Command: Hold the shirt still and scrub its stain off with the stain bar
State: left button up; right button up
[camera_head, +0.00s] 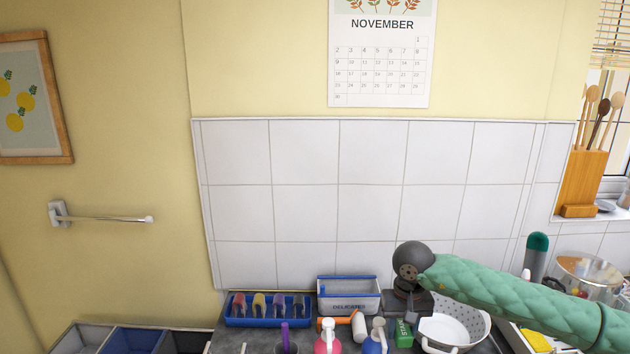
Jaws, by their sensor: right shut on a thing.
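My right arm comes in from the right in a green quilted sleeve, with its dark grey wrist bent down. My right gripper (409,312) points down over the counter and is shut on what looks like the stain bar, a small green block (403,334) with white lettering just below the fingers. The exact contact is too small to see clearly. The shirt and its stain are not in view. My left gripper is not in view.
A blue tray with coloured scoops (267,309) and a blue-rimmed white box (348,297) stand along the tiled wall. A pink bottle (327,340), a blue bottle (375,340) and a white colander (470,322) crowd the gripper. Bins (135,341) stand at lower left.

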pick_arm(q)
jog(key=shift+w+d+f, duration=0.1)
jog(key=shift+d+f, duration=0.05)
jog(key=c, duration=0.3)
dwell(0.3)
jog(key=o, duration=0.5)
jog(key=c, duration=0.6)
